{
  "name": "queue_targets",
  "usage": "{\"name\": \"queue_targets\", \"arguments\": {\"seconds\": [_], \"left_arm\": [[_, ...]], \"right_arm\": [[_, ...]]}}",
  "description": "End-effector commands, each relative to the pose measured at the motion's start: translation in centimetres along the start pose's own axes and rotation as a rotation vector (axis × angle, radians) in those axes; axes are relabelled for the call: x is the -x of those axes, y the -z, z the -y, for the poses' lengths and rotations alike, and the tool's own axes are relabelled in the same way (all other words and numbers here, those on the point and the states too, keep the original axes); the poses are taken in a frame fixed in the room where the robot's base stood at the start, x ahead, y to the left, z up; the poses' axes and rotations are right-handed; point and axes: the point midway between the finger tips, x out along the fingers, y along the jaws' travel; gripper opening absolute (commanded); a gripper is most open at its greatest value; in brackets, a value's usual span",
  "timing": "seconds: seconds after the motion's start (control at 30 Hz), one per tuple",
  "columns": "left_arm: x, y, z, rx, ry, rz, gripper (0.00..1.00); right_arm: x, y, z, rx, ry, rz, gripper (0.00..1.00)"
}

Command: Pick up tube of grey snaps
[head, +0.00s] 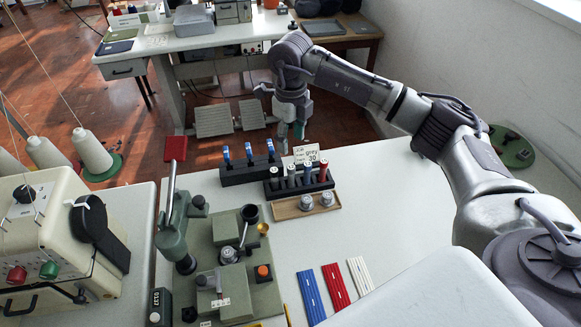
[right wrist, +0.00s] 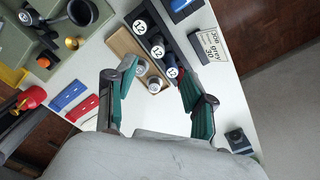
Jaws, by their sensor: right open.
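Upright tubes stand in a black rack (head: 299,188) on the white table, behind a wooden tray; the rightmost tube (head: 324,171) is red and the other tubes (head: 290,175) look grey or dark with pale tops. A card reading "grey 30" (head: 305,155) stands just behind the rack. In the right wrist view, tube caps marked 12 (right wrist: 158,52) show in a row; which tube is the grey one I cannot tell there. My right gripper (head: 291,129) is open and empty, pointing down above and beyond the rack. One finger overlaps the rack's end in the wrist view. My left gripper is out of view.
The wooden tray (head: 284,211) holds two silver round pieces. A rack with blue-topped items (head: 232,176) stands behind left. A green press (head: 215,235) is at the left. Blue, red and white strips (head: 335,286) lie in front. The table is clear right of the racks.

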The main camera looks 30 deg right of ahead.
Motion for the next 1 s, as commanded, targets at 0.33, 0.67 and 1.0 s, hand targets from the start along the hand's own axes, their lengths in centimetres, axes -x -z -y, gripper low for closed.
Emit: {"name": "queue_targets", "arguments": {"seconds": [0.33, 0.67, 1.0], "left_arm": [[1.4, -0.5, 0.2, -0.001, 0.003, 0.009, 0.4], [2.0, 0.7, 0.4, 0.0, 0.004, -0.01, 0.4], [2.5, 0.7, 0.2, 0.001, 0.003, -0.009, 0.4]], "right_arm": [[-6.2, 0.1, -0.1, -0.001, -0.002, -0.004, 0.54], [-9.5, 0.2, -0.1, 0.0, -0.004, -0.005, 0.54], [-12.8, 0.1, 0.0, 0.0, -0.001, 0.0, 0.54]]}}
